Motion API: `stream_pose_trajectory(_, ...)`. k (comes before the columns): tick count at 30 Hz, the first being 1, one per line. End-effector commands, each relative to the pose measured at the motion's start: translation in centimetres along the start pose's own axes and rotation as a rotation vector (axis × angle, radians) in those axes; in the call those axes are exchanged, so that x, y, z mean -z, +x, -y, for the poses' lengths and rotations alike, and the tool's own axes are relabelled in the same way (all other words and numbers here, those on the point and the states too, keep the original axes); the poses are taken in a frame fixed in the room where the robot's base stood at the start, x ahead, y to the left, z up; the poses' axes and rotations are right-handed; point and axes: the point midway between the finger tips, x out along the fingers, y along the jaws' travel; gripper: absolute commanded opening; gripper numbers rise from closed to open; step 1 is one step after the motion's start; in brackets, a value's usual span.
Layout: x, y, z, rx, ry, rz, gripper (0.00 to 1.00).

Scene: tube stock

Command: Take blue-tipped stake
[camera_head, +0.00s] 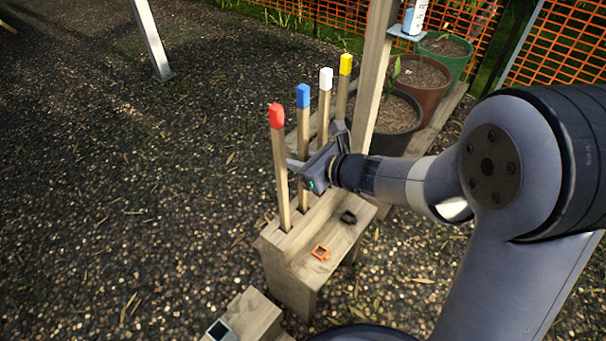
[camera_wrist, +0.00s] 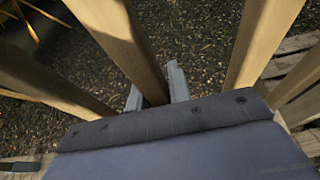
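The blue-tipped stake (camera_head: 303,95) stands upright in a wooden holder (camera_head: 292,258). It is in a row between a red-tipped stake (camera_head: 276,117) and a white-tipped stake (camera_head: 325,79). My gripper (camera_head: 300,162) is at its shaft, well below the blue tip and above the holder. One finger crosses in front of the shaft. In the wrist view, a wooden shaft (camera_wrist: 130,45) runs between my two fingers, close to both. I cannot tell whether they press on it. The tips of the stakes are out of the wrist view.
A yellow-tipped stake (camera_head: 345,66) stands behind the white one. A thick wooden post (camera_head: 374,65) and potted plants (camera_head: 398,118) are behind my wrist. Gravel at left is open.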

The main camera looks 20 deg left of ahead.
Motion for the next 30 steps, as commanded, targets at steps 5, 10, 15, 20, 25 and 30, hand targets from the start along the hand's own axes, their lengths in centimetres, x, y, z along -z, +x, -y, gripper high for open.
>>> stream_pose_trajectory(5,0.0,0.0,0.0,0.000,0.000,0.000,0.04)
stream_pose_trajectory(10,0.0,0.0,0.0,0.000,0.000,0.000,0.00)
stream_pose_trajectory(15,0.0,0.0,0.0,0.000,0.000,0.001,0.00)
stream_pose_trajectory(20,-1.2,-0.5,0.0,0.000,-0.002,0.002,0.00)
stream_pose_trajectory(25,-4.8,-1.9,0.0,0.000,-0.004,0.004,0.00)
stream_pose_trajectory(30,-9.3,-3.8,0.0,0.001,-0.006,0.004,0.00)
